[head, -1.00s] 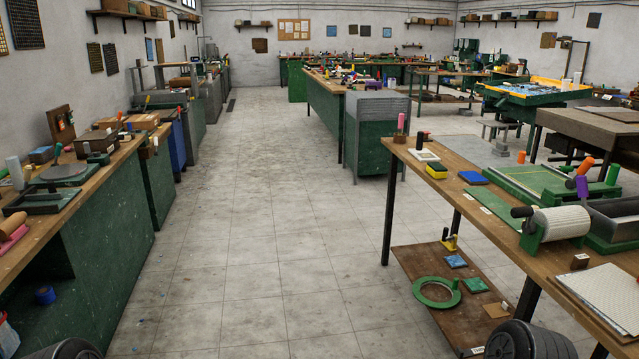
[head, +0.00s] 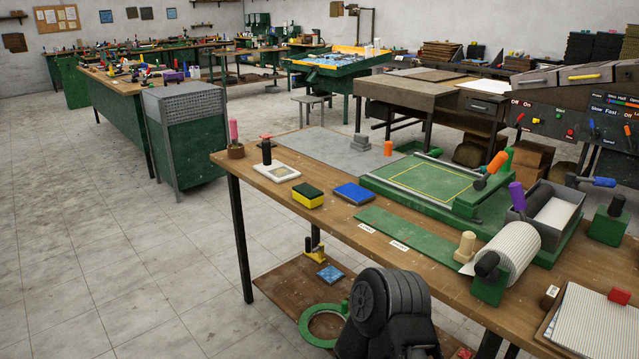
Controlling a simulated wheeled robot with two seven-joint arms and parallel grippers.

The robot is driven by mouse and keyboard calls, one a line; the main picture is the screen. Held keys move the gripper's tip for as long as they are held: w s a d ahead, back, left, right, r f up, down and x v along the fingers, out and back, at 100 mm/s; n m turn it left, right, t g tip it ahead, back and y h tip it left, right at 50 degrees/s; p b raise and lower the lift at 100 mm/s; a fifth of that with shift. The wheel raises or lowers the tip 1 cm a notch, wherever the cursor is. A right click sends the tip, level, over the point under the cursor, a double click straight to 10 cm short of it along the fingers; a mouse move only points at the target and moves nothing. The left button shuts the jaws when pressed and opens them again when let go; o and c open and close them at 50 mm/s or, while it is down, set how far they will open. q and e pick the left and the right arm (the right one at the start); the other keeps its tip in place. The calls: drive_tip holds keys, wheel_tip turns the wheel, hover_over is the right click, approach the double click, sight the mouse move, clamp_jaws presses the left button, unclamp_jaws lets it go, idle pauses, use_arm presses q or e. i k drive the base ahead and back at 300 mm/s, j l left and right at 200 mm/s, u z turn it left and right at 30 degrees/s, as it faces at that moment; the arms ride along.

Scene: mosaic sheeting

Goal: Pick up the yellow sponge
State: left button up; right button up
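The yellow sponge (head: 307,202) lies on the wooden workbench (head: 264,183) near its front left edge in the head view. It is a small block with a yellow lower part and a dark green top. Nothing of mine touches it. A dark part of one of my arms shows at the bottom centre, below and in front of the bench edge. Neither gripper's fingers are in view.
A green strip (head: 410,235), a green press bed (head: 425,182) and a white roller (head: 512,250) stand further right. The lower shelf holds a green ring (head: 322,326). Open floor lies left.

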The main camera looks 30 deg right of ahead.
sight(310, 197)
drive_tip(key=i+j+z, duration=0.1)
drive_tip(key=i+z, duration=0.2)
drive_tip(key=z, duration=0.2)
drive_tip(key=i+j+z, duration=0.25)
drive_tip(key=z, duration=0.2)
drive_tip(key=i+j+z, duration=0.3)
drive_tip(key=z, duration=0.2)
drive_tip(key=i+j+z, duration=0.15)
drive_tip(key=j+z, duration=0.3)
drive_tip(key=i+j+z, duration=0.1)
drive_tip(key=j+z, duration=0.75)
drive_tip(key=j, duration=0.2)
drive_tip(key=j+z, duration=0.35)
drive_tip(key=j, duration=0.25)
drive_tip(key=k, duration=0.05)
